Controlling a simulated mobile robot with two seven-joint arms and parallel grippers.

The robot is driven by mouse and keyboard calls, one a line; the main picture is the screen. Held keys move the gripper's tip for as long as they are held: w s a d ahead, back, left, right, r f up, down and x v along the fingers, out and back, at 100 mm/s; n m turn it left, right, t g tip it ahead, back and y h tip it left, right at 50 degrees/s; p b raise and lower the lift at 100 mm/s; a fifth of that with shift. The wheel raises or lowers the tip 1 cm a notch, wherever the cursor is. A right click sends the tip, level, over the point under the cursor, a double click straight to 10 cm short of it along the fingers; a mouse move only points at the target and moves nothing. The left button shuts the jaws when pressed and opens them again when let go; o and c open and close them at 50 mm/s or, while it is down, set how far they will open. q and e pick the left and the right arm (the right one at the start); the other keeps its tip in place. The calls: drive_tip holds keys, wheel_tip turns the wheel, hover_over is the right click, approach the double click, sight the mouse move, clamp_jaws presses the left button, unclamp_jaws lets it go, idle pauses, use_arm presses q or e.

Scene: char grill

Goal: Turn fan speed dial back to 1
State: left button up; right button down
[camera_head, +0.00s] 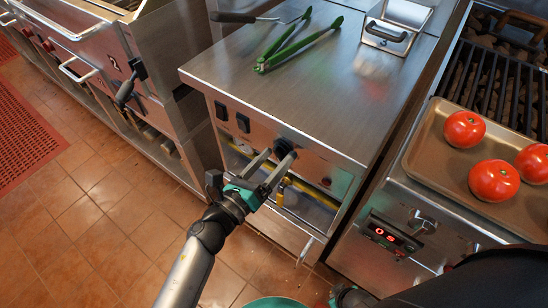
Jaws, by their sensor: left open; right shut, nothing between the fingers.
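The black dial (284,147) sits on the steel front panel of the middle counter unit, below its top edge. My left gripper (271,164) is open, with its two grey fingers pointing up at the panel. The fingertips are at the dial, one to its left and one in front of its lower side. I cannot tell whether they touch it. The dial's pointer and number marks are too small to read. A small dark and teal part of my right gripper (345,296) shows at the bottom edge; its fingers are hidden.
Two black switches (232,117) are left of the dial, and a red light (326,181) is right of it. Green tongs (298,44) lie on the counter top (300,98). A tray (432,157) of tomatoes and a red digital display (386,236) are at right. Open tiled floor lies at left.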

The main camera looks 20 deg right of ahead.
use_arm(q)
clamp_jaws()
idle(0.6)
